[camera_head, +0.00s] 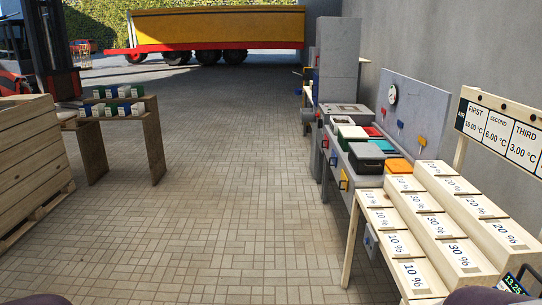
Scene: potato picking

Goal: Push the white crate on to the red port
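The small red port (373,131) is a red patch just to the right of the white crate. The two look side by side; at this size I cannot tell whether they touch. A teal port (382,145) and an orange port (398,166) lie nearer on the same bench. Neither of my grippers is in view. Only dark rounded shapes, probably parts of me, show at the bottom edge.
A wooden stepped rack (430,222) with percent labels stands in front of the bench, with a temperature sign (497,128) at right. A wooden table (120,125) with small boxes and a large wooden crate (25,160) stand at left. The paved floor (220,190) between is clear.

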